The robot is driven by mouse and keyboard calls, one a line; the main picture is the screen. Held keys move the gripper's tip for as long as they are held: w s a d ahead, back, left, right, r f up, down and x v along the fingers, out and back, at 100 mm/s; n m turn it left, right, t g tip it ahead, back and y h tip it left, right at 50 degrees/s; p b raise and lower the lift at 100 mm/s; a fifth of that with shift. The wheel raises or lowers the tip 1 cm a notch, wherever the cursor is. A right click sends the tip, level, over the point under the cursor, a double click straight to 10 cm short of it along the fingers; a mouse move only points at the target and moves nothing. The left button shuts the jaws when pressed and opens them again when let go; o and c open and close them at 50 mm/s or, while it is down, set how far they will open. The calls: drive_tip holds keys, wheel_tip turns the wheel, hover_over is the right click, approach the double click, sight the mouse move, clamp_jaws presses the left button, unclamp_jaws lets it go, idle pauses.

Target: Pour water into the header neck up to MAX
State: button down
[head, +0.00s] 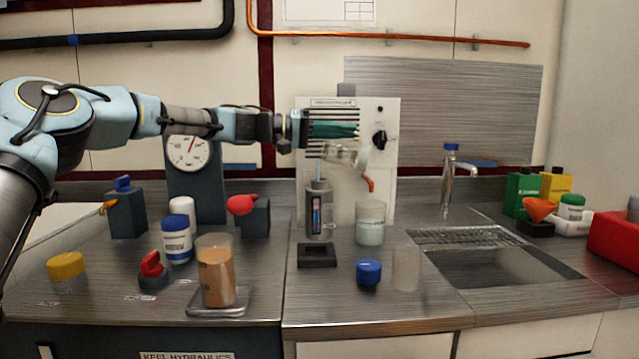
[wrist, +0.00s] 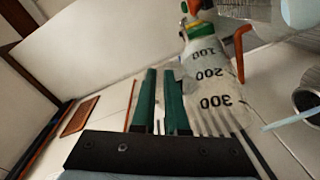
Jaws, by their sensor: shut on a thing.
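My gripper (head: 345,130), with green fingers, is shut on a clear measuring jug (head: 345,153), held tilted nearly on its side. The jug shows in the wrist view (wrist: 212,75) with marks 100, 200 and 300, beside the fingers (wrist: 162,100). The grey header (head: 318,212) stands below it on the counter, with a blue sight gauge on its front. A thin pale blue stream (head: 318,173) runs down from the jug to the header neck (head: 318,186). The MAX mark is too small to read, and the level cannot be told.
A beaker of pale liquid (head: 370,224), a blue cap (head: 368,272) and a clear empty-looking cup (head: 406,267) stand to the header's right. A black block (head: 317,256) lies in front. A beaker of brown liquid (head: 216,277) stands left. The sink (head: 500,268) is at right.

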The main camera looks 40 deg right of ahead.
sight(360, 135)
drive_tip(key=shift+w+a+f+g+h+b, duration=0.3)
drive_tip(key=shift+w+h+b, duration=0.15)
drive_tip(key=shift+b, duration=1.15)
idle(0.3)
drive_tip(key=s+y+p, duration=0.1)
drive_tip(key=p, duration=0.2)
drive_tip(key=s+d+t+y+p, duration=0.1)
drive_tip(key=p, duration=0.3)
drive_tip(key=s+d+m+t+y+p, duration=0.1)
drive_tip(key=p, duration=0.2)
drive_tip(key=shift+s+d+r+p, duration=0.2)
drive_tip(key=shift+s+r+p, duration=0.05)
drive_tip(key=shift+s+p, duration=0.1)
drive_tip(key=shift+f+t+y+p, duration=0.25)
drive_tip(key=shift+t+p, duration=0.05)
drive_tip(key=shift+t, duration=0.1)
drive_tip(key=s+d+f+t+y+p, duration=0.2)
drive_tip(key=s+t+y+p, duration=0.3)
drive_tip(key=p, duration=1.3)
drive_tip(key=shift+s+d+m+t+y+p, duration=0.35)
drive_tip(key=shift+d+t+y, duration=0.65)
drive_tip(key=shift+t, duration=1.2)
